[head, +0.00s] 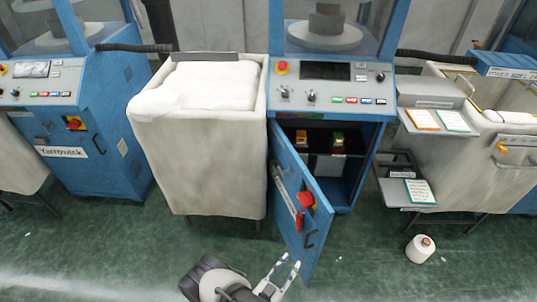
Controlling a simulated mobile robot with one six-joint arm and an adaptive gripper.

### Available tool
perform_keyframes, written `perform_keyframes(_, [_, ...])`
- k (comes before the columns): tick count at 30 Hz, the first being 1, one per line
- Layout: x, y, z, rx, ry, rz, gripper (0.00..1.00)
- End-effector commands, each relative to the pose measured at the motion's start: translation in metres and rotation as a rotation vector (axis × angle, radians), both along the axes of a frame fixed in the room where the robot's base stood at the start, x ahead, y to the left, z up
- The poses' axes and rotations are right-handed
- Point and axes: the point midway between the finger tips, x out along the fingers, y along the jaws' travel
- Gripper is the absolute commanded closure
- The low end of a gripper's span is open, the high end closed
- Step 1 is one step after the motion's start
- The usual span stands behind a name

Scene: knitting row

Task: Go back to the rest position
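My gripper (290,262) shows at the bottom middle of the head view, low in front of the blue machine. Its two fingers are apart and nothing shows between them. The fingertips appear close to the lower part of the open blue cabinet door (288,200) in the picture; I cannot tell whether they touch it. The door has a red knob and a dark handle on it.
A cloth bin (200,150) with white material stands left of the door. A white yarn cone (420,249) lies on the green floor (370,270) at right. Grey shelves with cards (418,193) stand right of the cabinet. Another blue machine (90,130) stands at left.

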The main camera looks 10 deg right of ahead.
Motion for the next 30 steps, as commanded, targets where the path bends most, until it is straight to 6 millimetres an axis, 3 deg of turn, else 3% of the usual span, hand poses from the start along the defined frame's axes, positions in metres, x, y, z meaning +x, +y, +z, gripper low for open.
perform_keyframes(4, [0.003,0.002,0.001,0.011,0.002,-0.001,0.71])
perform_keyframes(7, [0.020,0.013,0.004,0.069,0.016,0.000,0.71])
perform_keyframes(14, [0.109,0.071,0.038,0.372,0.116,0.044,0.71])
perform_keyframes(17, [0.146,0.097,0.066,0.502,0.169,0.092,0.71])
perform_keyframes(21, [0.187,0.128,0.119,0.657,0.242,0.180,0.71])
perform_keyframes(25, [0.211,0.150,0.179,0.766,0.310,0.280,0.71])
perform_keyframes(30, [0.220,0.164,0.264,0.855,0.400,0.426,0.71])
